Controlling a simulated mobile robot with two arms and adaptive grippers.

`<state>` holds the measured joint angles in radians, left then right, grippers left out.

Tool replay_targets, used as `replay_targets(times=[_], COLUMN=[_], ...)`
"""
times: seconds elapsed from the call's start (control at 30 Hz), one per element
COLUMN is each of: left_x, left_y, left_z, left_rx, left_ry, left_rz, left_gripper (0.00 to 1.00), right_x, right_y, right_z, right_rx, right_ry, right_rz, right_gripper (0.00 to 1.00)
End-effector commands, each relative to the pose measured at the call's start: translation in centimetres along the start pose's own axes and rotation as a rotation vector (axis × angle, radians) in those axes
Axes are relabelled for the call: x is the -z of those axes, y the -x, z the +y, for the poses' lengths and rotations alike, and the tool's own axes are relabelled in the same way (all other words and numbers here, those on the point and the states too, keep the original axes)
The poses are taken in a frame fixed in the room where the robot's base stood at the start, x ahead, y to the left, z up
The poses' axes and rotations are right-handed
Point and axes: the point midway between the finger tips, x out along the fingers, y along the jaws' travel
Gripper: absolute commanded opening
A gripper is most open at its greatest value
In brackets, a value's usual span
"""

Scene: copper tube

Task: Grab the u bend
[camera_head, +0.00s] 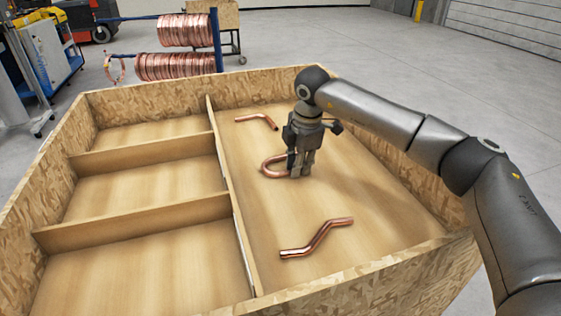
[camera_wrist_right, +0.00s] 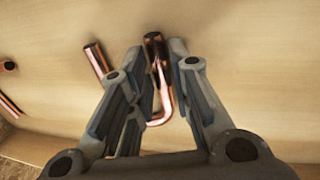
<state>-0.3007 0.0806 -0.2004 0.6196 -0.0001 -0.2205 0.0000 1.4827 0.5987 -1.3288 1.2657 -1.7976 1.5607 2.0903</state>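The copper u bend (camera_head: 268,168) lies on the floor of the right-hand compartment of the wooden crate, its curve to the left in the head view. My right gripper (camera_head: 300,172) points down over its leg ends and hides part of them. In the right wrist view, my right gripper (camera_wrist_right: 160,60) is open. One leg of the u bend (camera_wrist_right: 153,42) runs between its fingers, and the other leg lies outside the left finger. A gap shows beside the enclosed leg, so the fingers are not closed on it. My left gripper is not in view.
An angled copper tube (camera_head: 258,119) lies behind the u bend, and an S-shaped copper tube (camera_head: 318,238) lies in front, in the same compartment. A divider (camera_head: 228,180) separates several empty compartments on the left. The wooden crate walls (camera_head: 405,172) surround the area.

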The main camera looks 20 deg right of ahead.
Motion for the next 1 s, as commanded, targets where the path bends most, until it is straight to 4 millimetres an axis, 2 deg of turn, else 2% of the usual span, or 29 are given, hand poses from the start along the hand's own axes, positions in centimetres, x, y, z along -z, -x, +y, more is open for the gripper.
replay_targets(times=[0.2,0.33,0.37,0.77,0.87,1.0], left_x=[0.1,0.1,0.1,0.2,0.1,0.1], left_y=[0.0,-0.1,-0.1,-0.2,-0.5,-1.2], left_z=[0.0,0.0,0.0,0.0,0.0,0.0], left_rx=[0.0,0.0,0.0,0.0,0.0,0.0], left_ry=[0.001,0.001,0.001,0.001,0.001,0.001], left_rz=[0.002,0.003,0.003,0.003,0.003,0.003], left_gripper=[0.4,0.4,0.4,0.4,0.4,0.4], right_x=[0.0,0.0,0.0,0.1,0.0,0.1], right_y=[-0.1,-0.1,-0.1,0.3,1.0,3.0], right_z=[0.0,0.0,0.0,0.1,0.3,0.7], right_rx=[0.0,0.0,0.0,-0.002,-0.002,-0.005], right_ry=[0.001,0.001,0.001,0.0,0.0,0.001], right_rz=[0.0,0.0,0.0,0.0,0.0,0.001], right_gripper=[0.18,0.01,0.0,0.0,0.0,0.0])
